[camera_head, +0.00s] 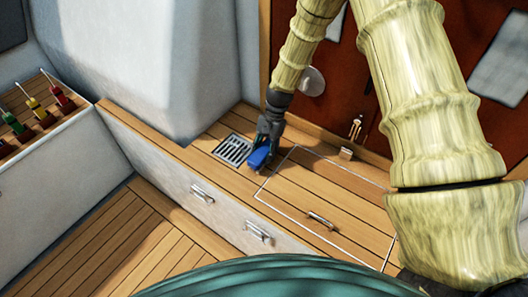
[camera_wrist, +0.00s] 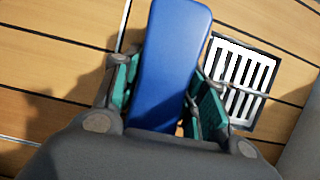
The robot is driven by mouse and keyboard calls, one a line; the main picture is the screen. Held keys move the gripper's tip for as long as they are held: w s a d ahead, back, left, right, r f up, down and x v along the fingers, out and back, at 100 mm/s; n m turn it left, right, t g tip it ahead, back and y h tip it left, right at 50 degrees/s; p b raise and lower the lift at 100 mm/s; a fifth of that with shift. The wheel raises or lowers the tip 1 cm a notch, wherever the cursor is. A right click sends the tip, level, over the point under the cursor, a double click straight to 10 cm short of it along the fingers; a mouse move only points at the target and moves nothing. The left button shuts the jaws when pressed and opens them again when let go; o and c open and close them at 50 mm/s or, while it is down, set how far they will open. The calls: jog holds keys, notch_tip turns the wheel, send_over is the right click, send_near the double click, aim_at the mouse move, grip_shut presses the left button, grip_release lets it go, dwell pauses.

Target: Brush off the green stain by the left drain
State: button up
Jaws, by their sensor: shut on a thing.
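My gripper (camera_head: 268,137) is shut on a blue brush (camera_head: 260,158) and holds it low over the wooden bench, just right of the drain. In the wrist view the brush (camera_wrist: 172,62) sits between the two green-padded fingers of the gripper (camera_wrist: 165,95). The drain (camera_head: 232,150) is a square dark metal grate set in the planks. It also shows in the wrist view (camera_wrist: 241,82), right of the brush. I see no green stain in either view; the brush and gripper hide some planks. I cannot tell whether the brush touches the wood.
A white-outlined hatch (camera_head: 318,194) with a handle (camera_head: 320,220) lies right of the brush. A small brass figure (camera_head: 355,129) stands by the dark red doors. Coloured-handled tools (camera_head: 38,110) sit in a rack at far left. A white moulded wall (camera_head: 178,65) rises behind the drain.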

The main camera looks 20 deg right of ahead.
jog(key=shift+f, duration=0.7)
dwell(0.4)
jog(key=shift+w+d+r+p, duration=0.1)
jog(key=shift+w+d+p, duration=0.15)
jog(key=shift+w+d, duration=0.5)
jog(key=shift+w+d+p, duration=0.2)
jog(key=shift+w+d, duration=0.3)
jog(key=shift+d, duration=0.35)
jog(key=shift+s, duration=0.1)
jog(key=shift+s+a+f+p, duration=0.2)
jog(key=shift+s+a+p, duration=0.25)
jog(key=shift+s+a, duration=0.35)
jog(key=shift+s+a+f+p, duration=0.15)
jog(key=shift+s+a+p, duration=0.35)
jog(key=shift+a, duration=0.35)
jog(key=shift+w+r, duration=0.1)
jog(key=shift+w, duration=0.1)
